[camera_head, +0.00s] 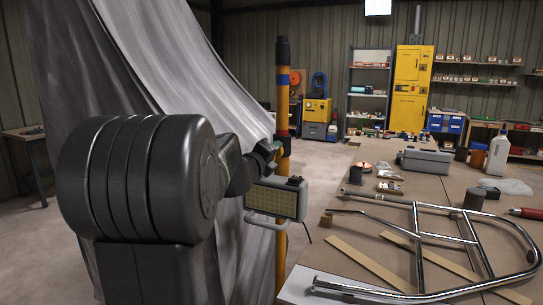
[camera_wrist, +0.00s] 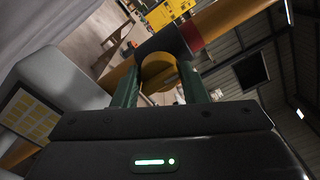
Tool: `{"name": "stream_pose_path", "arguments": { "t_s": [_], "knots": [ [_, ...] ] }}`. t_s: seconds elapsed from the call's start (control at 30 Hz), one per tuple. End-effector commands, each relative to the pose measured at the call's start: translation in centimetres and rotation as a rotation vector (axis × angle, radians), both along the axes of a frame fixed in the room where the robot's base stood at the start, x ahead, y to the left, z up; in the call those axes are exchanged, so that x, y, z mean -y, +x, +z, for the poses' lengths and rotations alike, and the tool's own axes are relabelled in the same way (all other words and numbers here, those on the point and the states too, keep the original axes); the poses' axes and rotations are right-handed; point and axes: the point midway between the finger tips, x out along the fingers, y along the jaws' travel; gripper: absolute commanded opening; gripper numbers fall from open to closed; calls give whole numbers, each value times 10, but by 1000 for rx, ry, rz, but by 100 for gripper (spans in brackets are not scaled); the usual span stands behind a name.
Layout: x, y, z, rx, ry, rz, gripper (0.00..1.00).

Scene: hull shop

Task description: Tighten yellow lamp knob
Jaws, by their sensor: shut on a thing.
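The yellow lamp knob (camera_wrist: 158,72) sits between the two green fingers of my gripper (camera_wrist: 157,66) in the wrist view, and the fingers are shut on it. Behind it is a black clamp (camera_wrist: 168,42) around the yellow pole (camera_wrist: 232,18). In the head view the pole (camera_head: 283,105) stands upright with blue and red bands, and my gripper (camera_head: 272,149) reaches it from the left. The knob is mostly hidden there. The lamp (camera_head: 275,201), a pale box with a yellow gridded face, is on the pole just below my gripper; it also shows in the wrist view (camera_wrist: 28,118).
A workbench (camera_head: 348,238) on the right carries a chrome tube frame (camera_head: 418,240), wooden strips, a grey toolbox (camera_head: 425,160) and a white bottle (camera_head: 498,154). A grey draped sheet (camera_head: 150,60) hangs close behind my arm. Yellow cabinets (camera_head: 411,85) stand far back.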

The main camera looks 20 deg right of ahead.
Motion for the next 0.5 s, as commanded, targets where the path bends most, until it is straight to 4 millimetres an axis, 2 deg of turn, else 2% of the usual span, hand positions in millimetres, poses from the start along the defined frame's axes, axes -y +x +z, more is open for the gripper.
{"name": "stream_pose_path", "arguments": {
  "t_s": [0.4,0.43,0.5],
  "knots": [
    [0,0,-1,6,7,0,16],
    [0,0,-1,6,7,0,45],
    [0,0,-1,6,7,0,59]
  ]
}}
